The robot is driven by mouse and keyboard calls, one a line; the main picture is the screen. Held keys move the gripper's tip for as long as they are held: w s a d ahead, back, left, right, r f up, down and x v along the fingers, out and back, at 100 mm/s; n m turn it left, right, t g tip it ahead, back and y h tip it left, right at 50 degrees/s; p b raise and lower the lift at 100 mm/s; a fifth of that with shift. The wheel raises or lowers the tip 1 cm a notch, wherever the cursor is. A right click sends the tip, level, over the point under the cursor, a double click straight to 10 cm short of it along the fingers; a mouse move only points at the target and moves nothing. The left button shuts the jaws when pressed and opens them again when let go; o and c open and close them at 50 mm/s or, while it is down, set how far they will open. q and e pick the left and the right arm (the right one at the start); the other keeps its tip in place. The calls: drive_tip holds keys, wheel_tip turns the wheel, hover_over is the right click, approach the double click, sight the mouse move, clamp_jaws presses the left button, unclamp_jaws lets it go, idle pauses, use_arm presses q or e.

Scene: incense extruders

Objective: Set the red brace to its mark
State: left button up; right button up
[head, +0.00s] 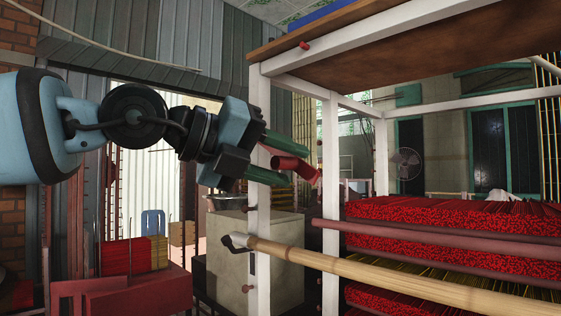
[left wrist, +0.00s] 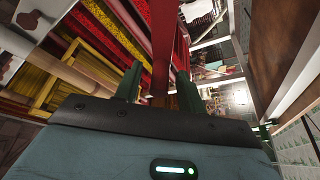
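My left gripper (head: 278,161) reaches in from the left beside the white front post of the rack. Its two green fingers are apart. A short red bar, which looks like the red brace (head: 289,164), lies between and just past the fingers in the head view. In the left wrist view the red brace (left wrist: 161,35) runs from the top edge down between the fingers of my left gripper (left wrist: 160,80), with a gap seen on each side. I cannot tell whether either finger touches it. I cannot make out its mark. My right gripper is out of view.
The white rack (head: 259,215) holds red and yellow incense bundles (head: 440,240) and a brown top board (head: 400,40). A bamboo pole (head: 370,276) crosses its front. A beige cabinet (head: 275,265) stands behind the post, and a red stand (head: 125,292) is at lower left.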

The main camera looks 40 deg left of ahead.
use_arm(q)
clamp_jaws()
drive_tip(key=shift+r, duration=0.25)
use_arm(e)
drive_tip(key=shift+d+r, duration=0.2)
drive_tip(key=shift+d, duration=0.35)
